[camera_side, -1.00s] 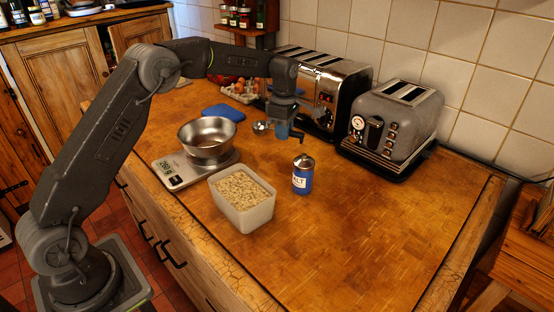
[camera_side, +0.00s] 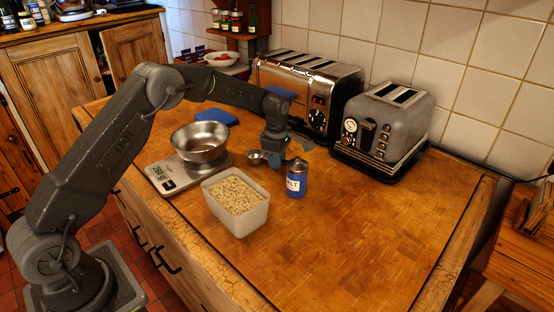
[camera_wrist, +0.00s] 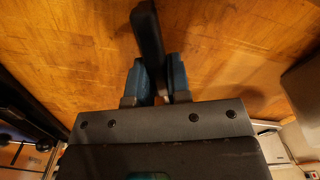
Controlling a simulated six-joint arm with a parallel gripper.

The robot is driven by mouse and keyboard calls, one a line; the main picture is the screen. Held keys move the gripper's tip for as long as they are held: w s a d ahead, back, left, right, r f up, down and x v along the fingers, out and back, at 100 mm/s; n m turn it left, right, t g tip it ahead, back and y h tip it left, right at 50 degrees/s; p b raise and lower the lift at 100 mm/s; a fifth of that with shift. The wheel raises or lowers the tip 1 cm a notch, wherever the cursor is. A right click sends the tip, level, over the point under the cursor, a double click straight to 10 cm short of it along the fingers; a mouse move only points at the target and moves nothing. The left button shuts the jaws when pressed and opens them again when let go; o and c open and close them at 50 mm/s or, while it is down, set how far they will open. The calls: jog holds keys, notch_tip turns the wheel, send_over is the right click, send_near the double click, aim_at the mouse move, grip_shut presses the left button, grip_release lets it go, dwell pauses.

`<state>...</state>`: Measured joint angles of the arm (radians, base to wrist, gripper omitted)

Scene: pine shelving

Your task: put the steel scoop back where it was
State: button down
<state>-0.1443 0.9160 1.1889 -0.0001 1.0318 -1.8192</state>
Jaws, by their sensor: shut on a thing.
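The steel scoop's small round bowl (camera_side: 256,157) shows in the side view, just left of my gripper (camera_side: 277,154) and behind the oat tub. In the wrist view its dark handle (camera_wrist: 148,35) runs up between the two blue fingertips of my gripper (camera_wrist: 158,85), which is shut on it. The scoop's bowl is out of sight in the wrist view. My gripper points down low over the wooden counter; I cannot tell whether the scoop touches the counter. The tub of oats (camera_side: 264,212) stands in front, and the blue salt tin (camera_side: 297,184) stands close to the right.
A steel bowl (camera_side: 200,150) sits on a digital scale (camera_side: 163,178) at left. A blue cloth (camera_side: 215,117) lies behind it. A chrome toaster (camera_side: 345,90) and a grey toaster (camera_side: 387,130) line the back wall. The counter's right front is clear.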

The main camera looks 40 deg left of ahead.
jog(key=c, duration=1.1)
grip_release()
jog(key=shift+f, duration=0.1)
notch_tip(320, 180, up, 11)
jog(key=s+d+r+m+t, duration=0.25)
jog(key=s+r+m, duration=0.35)
jog(key=s+r, duration=0.3)
jog(key=s+d+r+m, duration=0.3)
jog(key=s+r+m, duration=0.3)
jog(key=s, duration=0.3)
jog(key=s+d+f+m+t, duration=0.1)
jog(key=s+m, duration=0.2)
jog(key=s, duration=0.3)
jog(key=s+f+m+t, duration=0.1)
jog(key=s+f+m, duration=0.1)
jog(key=s+m, duration=0.2)
jog(key=s+d+f+m+t, duration=0.1)
jog(key=s+m, duration=0.2)
jog(key=s, duration=0.5)
jog(key=shift+d+f, duration=0.35)
jog(key=shift+f, duration=0.05)
